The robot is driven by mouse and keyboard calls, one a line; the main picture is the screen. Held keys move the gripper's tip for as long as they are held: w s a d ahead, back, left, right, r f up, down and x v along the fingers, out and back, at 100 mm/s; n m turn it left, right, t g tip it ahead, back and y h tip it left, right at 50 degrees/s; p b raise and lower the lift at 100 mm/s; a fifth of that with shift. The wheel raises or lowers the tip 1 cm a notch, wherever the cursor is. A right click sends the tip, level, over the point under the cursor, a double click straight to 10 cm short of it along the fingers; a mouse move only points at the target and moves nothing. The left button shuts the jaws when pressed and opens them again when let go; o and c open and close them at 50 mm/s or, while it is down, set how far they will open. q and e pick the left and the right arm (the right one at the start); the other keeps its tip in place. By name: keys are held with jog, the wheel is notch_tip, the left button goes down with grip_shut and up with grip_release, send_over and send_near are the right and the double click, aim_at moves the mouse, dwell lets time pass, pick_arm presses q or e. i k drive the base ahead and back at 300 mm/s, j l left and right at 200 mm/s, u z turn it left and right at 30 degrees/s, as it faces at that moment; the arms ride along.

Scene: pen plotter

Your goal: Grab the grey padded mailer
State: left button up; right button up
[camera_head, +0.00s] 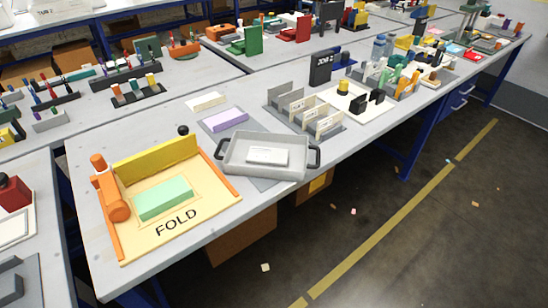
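I cannot pick out a grey padded mailer with certainty. A grey tray (235,165) with dark handles stands near the front edge of the table, and a small whitish packet (268,156) lies in it. Behind it, a rack holds upright grey panels (282,96) with pale cards (328,124) between or on them; these are too small to tell apart. Neither of my grippers is in view.
A yellow board (205,217) marked FOLD, with a green block (163,198) and orange parts, is left of the tray. A purple block (226,120) lies behind the tray. A black box (320,68) and crowded small items stand farther right. Floor in front is mostly open.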

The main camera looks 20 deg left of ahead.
aim_at(256, 155)
jog(key=i+l, duration=0.2)
jog(key=i, duration=0.2)
jog(key=i+l, duration=0.25)
jog(key=i, duration=0.2)
